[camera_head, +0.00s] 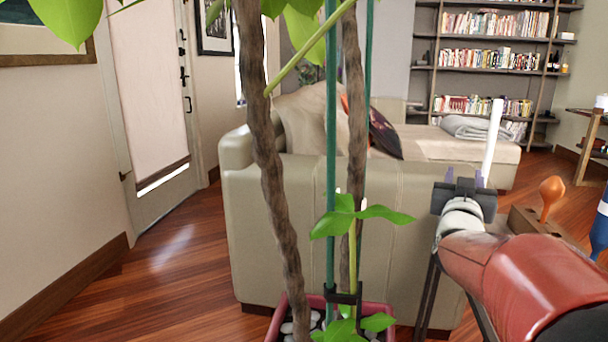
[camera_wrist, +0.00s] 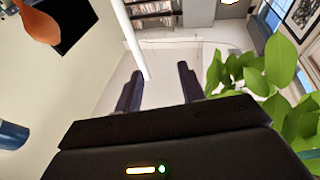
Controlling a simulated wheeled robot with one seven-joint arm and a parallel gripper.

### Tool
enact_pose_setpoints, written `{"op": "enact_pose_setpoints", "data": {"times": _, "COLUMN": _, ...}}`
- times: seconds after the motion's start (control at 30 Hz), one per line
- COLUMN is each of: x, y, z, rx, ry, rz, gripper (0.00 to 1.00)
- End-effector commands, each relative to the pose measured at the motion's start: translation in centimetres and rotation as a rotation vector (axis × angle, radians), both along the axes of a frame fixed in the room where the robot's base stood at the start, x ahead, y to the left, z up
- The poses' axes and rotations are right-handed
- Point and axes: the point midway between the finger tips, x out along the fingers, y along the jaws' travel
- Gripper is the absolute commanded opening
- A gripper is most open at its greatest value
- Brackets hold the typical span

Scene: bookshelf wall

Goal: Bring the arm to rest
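My gripper (camera_head: 464,178) is at the right of the head view, at the end of my red and white arm. It is raised in front of the beige sofa. In the wrist view its two dark fingers (camera_wrist: 159,72) stand apart with nothing between them. A white rod (camera_head: 492,140) rises just behind the gripper in the head view. In the wrist view the white rod (camera_wrist: 130,38) runs up beyond the left finger; whether it touches the finger I cannot tell.
A potted plant (camera_head: 268,150) with twisted stems stands close in front, left of the arm. Behind it is the sofa (camera_head: 285,220). An orange knobbed object (camera_head: 550,195) and a blue object (camera_head: 600,225) are at the right. A bookshelf (camera_head: 490,60) stands at the back. Floor (camera_head: 170,270) is clear at left.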

Motion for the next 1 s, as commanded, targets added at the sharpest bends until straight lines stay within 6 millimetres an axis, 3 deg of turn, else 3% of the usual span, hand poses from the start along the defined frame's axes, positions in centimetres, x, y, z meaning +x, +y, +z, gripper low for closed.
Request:
{"op": "enact_pose_setpoints", "data": {"times": 0.03, "x": -0.4, "y": 2.5, "z": 0.1, "rx": 0.022, "ry": 0.064, "rz": 0.058, "gripper": 0.4}}
{"op": "enact_pose_setpoints", "data": {"times": 0.17, "x": -2.6, "y": 8.6, "z": -2.4, "rx": 0.104, "ry": 0.294, "rz": 0.197, "gripper": 0.4}}
{"op": "enact_pose_setpoints", "data": {"times": 0.27, "x": -5.9, "y": 12.7, "z": -5.0, "rx": 0.166, "ry": 0.487, "rz": 0.283, "gripper": 0.4}}
{"op": "enact_pose_setpoints", "data": {"times": 0.43, "x": -14.1, "y": 17.9, "z": -9.9, "rx": 0.264, "ry": 0.824, "rz": 0.384, "gripper": 0.4}}
{"op": "enact_pose_setpoints", "data": {"times": 0.6, "x": -22.5, "y": 20.3, "z": -13.9, "rx": 0.335, "ry": 1.108, "rz": 0.424, "gripper": 0.4}}
{"op": "enact_pose_setpoints", "data": {"times": 0.7, "x": -26.1, "y": 20.8, "z": -15.4, "rx": 0.36, "ry": 1.221, "rz": 0.427, "gripper": 0.4}}
{"op": "enact_pose_setpoints", "data": {"times": 0.83, "x": -28.4, "y": 20.9, "z": -16.4, "rx": 0.374, "ry": 1.297, "rz": 0.424, "gripper": 0.4}}
{"op": "enact_pose_setpoints", "data": {"times": 1.0, "x": -28.6, "y": 20.9, "z": -16.5, "rx": 0.377, "ry": 1.306, "rz": 0.424, "gripper": 0.4}}
